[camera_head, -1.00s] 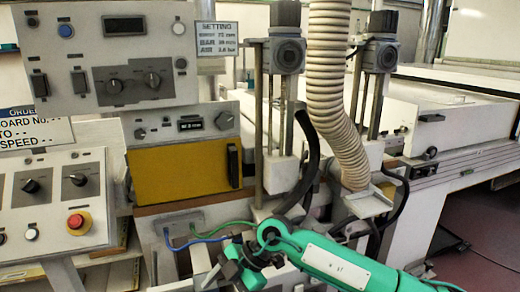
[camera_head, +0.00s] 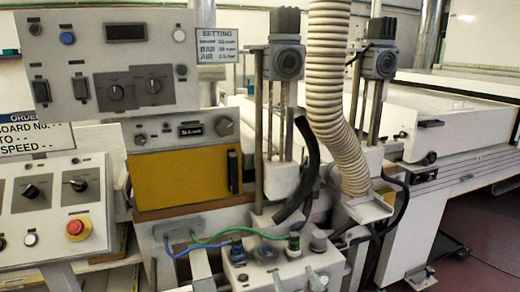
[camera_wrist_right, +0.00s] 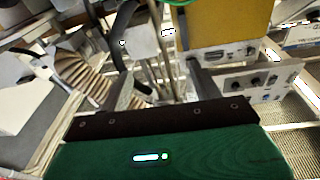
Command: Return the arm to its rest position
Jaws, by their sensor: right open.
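My right gripper (camera_wrist_right: 162,85) shows in the right wrist view, with its green body and dark mounting bar across the bottom. Its two grey fingers stand apart with nothing between them, so it is open and empty. Beyond the fingers are machine parts, and they look apart from the gripper. Neither of my arms shows in the head view. My left gripper is in no view.
The control box with the yellow panel (camera_head: 181,176) stands at the left centre. A ribbed hose (camera_head: 334,100) hangs at the centre. The grey valve box (camera_head: 272,268) with blue and green tubes is at the bottom. A red stop button (camera_head: 75,228) sits at lower left.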

